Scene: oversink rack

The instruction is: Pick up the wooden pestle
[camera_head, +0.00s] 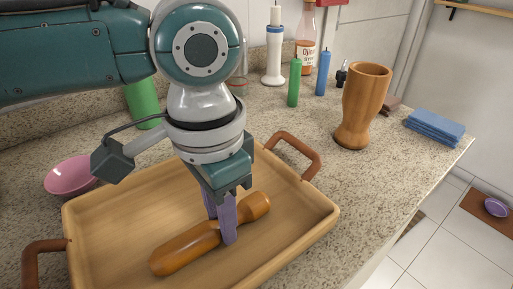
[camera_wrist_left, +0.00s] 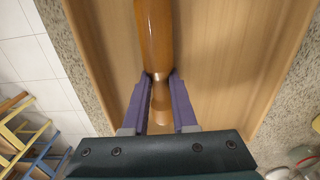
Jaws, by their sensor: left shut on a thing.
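The wooden pestle (camera_head: 186,248) lies at a slant in the wooden tray (camera_head: 318,213) in the head view. My left gripper (camera_head: 228,226) points down over it, its purple fingers shut on the pestle's narrower part. In the left wrist view the pestle (camera_wrist_left: 154,38) runs up the picture between the two fingertips (camera_wrist_left: 159,78). The pestle appears to rest on the tray floor; I cannot tell whether there is a gap under it. My right gripper is not in view.
A wooden mortar-like vase (camera_head: 364,105) stands on the counter right of the tray, near blue folded cloths (camera_head: 435,126). Green (camera_head: 294,82) and blue (camera_head: 323,73) candles and a bottle (camera_head: 306,48) stand behind. A pink bowl (camera_head: 70,174) is left. Brown tray handles (camera_head: 296,153) stick up.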

